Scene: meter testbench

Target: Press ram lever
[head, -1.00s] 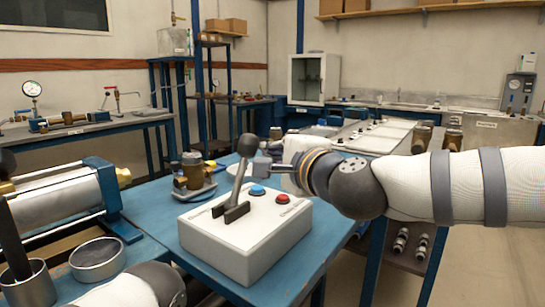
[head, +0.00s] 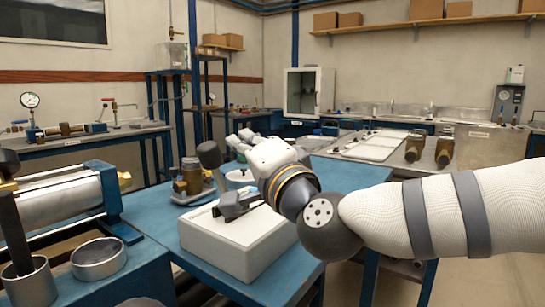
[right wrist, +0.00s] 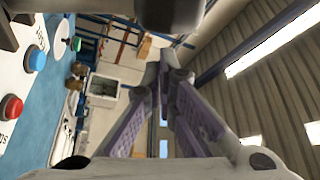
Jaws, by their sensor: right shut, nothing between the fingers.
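The ram lever (head: 210,155), a grey stick with a dark ball knob, stands on a white control box (head: 235,248) on the blue bench. It leans to the left in the head view. My right gripper (head: 237,138) is shut and empty, its fingers partly hidden behind my white wrist, close to the right of the lever's knob; I cannot tell whether they touch. My right arm hides the box's buttons in the head view. The right wrist view shows the shut fingers (right wrist: 163,62), a blue button (right wrist: 40,58) and a red button (right wrist: 11,106). My left gripper is not in view.
A brass fitting on a plate (head: 190,178) stands behind the box. A cylinder press (head: 60,195) and an empty metal cup (head: 98,260) are at the left. The bench right of the box is partly clear beneath my arm.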

